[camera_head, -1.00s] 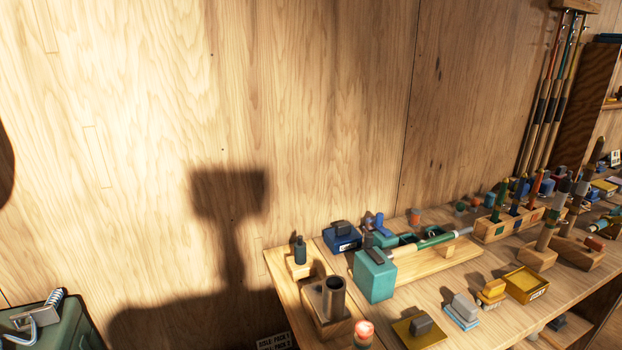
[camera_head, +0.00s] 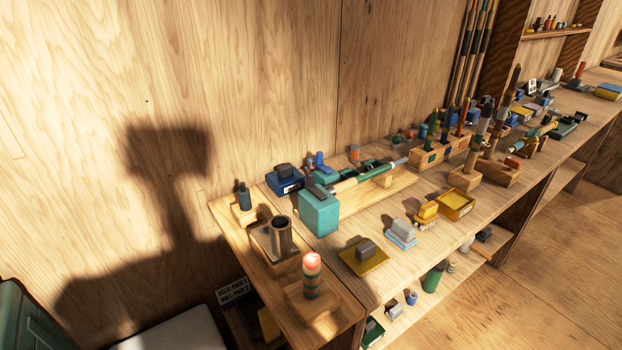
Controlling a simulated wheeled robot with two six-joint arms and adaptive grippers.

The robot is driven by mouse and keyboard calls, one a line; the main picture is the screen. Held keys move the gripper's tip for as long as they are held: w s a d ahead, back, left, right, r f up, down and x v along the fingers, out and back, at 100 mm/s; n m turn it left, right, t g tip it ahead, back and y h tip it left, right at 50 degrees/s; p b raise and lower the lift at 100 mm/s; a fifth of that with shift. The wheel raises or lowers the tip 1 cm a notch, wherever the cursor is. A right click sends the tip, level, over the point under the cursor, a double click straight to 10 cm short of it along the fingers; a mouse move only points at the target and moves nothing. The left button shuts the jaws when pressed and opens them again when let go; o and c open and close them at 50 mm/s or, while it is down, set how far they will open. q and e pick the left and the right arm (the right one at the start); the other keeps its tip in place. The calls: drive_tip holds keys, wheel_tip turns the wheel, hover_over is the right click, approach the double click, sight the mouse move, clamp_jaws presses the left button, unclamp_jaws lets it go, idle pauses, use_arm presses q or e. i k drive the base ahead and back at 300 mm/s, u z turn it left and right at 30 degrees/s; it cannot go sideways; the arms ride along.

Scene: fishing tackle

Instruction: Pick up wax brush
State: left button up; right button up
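I cannot tell for sure which item is the wax brush; the small tools on the bench (camera_head: 385,255) are too small to identify firmly. A grey block on a light-blue base (camera_head: 401,232) and a dark grey block on a yellow plate (camera_head: 365,252) lie near the front edge. A yellow block-shaped item (camera_head: 427,212) sits beside an open yellow tray (camera_head: 470,203). A striped cylinder with a glowing red top (camera_head: 311,275) stands on the near left end. Neither of my grippers is in view.
A teal block (camera_head: 319,212) with a rod across a wooden stand is mid-bench. A dark tube (camera_head: 281,236) stands in a wooden holder. Upright handles fill a rack (camera_head: 425,156) behind. A lower shelf holds jars. The floor (camera_head: 520,290) at right is clear.

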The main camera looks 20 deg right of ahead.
sight(426, 216)
drive_tip(key=z, duration=1.35)
